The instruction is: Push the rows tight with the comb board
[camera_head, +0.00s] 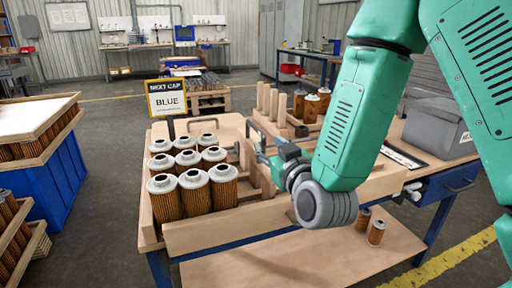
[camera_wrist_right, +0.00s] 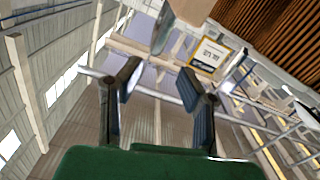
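Several filter cartridges (camera_head: 195,199) with pleated orange-brown sides and grey caps stand upright in rows in the left part of a wooden tray (camera_head: 228,222). Their pleats fill the upper right of the right wrist view (camera_wrist_right: 265,35). My right gripper (camera_head: 262,156) is just right of the rows, above the tray. Its two fingers show apart in the wrist view (camera_wrist_right: 160,75), with nothing clearly between them. A pale wooden upright piece (camera_head: 247,163) stands beside the gripper; it may be the comb board, but the gripper partly hides it. My left gripper is not in view.
A sign reading "NEXT CAP BLUE" (camera_head: 168,99) stands behind the rows. A wooden rack with pegs (camera_head: 281,106) stands at the back. A grey bin (camera_head: 437,124) sits at right. Two small cartridges (camera_head: 376,232) stand on the lower shelf (camera_head: 300,262).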

